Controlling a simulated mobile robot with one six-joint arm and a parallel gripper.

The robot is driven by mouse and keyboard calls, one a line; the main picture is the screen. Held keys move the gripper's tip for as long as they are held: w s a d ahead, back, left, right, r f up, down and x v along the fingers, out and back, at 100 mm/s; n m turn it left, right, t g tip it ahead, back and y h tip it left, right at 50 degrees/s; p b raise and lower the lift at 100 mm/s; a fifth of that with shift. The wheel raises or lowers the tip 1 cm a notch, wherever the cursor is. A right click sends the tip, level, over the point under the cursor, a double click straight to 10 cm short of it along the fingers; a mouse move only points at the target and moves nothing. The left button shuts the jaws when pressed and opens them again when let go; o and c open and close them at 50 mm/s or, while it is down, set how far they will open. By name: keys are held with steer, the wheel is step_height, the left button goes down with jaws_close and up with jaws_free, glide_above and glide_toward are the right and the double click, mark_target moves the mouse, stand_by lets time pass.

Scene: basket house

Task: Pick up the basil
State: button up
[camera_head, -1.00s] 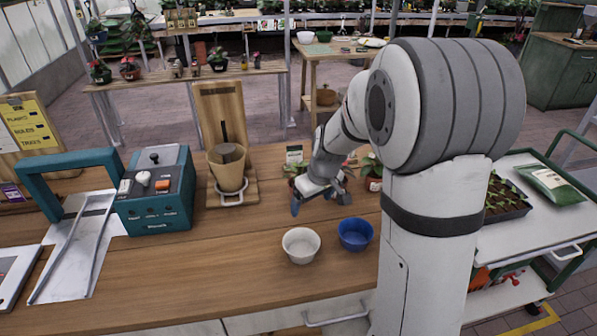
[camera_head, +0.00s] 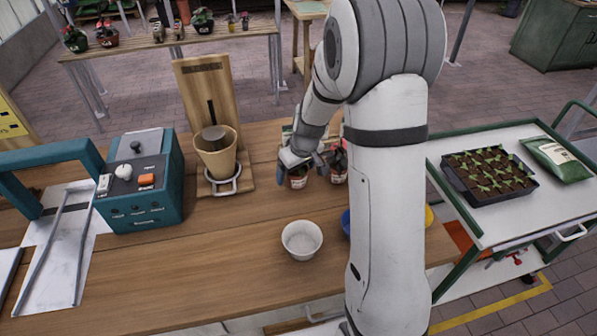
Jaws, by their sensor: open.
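My gripper (camera_head: 301,168) is open at the back of the wooden table. Its bluish fingers are apart, one at each side of a small labelled pot (camera_head: 298,181). I cannot tell whether they touch it. The wrist covers most of this pot's plant. A second small pot (camera_head: 338,177) with dark, reddish leaves stands just right of the fingers, partly behind my arm. The labels are too small to read, so I cannot tell for certain which plant is the basil.
A white bowl (camera_head: 302,240) stands in front of the pots, with a blue bowl (camera_head: 346,222) partly behind my arm. A beige pot on a wooden stand (camera_head: 215,157) and a teal machine (camera_head: 145,188) stand left.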

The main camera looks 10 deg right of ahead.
steer(key=shift+x, duration=0.95)
steer(key=shift+s, duration=0.1)
steer(key=c, duration=1.1)
